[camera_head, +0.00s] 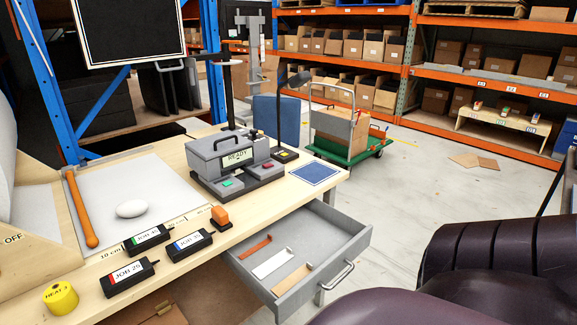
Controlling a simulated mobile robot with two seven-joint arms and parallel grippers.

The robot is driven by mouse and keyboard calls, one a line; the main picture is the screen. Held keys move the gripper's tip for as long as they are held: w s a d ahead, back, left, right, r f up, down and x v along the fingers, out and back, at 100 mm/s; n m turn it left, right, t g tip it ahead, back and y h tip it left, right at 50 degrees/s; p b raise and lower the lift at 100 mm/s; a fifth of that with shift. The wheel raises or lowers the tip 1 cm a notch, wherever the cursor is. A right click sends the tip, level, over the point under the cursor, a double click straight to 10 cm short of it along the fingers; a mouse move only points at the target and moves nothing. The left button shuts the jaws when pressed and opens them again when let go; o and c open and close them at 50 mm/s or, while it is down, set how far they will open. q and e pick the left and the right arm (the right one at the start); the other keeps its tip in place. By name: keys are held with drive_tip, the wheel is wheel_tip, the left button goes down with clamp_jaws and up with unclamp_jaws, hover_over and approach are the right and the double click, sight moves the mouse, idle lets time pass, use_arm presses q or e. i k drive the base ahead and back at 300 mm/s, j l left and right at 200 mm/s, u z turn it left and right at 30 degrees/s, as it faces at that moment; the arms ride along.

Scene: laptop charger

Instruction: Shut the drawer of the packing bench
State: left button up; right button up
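The packing bench (268,194) has a light wooden top and runs from the lower left to the middle. Its grey drawer (355,234) is pulled open at the bench's right end, below the top. A silver bar handle (335,279) is on the drawer's front panel, facing the lower right. Inside the drawer lie a red-brown strip (255,246), a white strip (272,264) and a tan strip (292,280), apart from each other. Neither of my grippers shows in the head view.
A dark purple ribbed shape (500,250) fills the lower right, close to the drawer front. A grey machine (232,160), black boxes (130,277) and a yellow roll (61,298) stand on the bench. Open floor (400,195) lies behind the drawer, with a green cart (355,155) farther back.

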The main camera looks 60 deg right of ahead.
sight(317, 233)
drive_tip(key=z, duration=2.15)
drive_tip(key=i+j+u, duration=0.1)
drive_tip(key=u, duration=0.35)
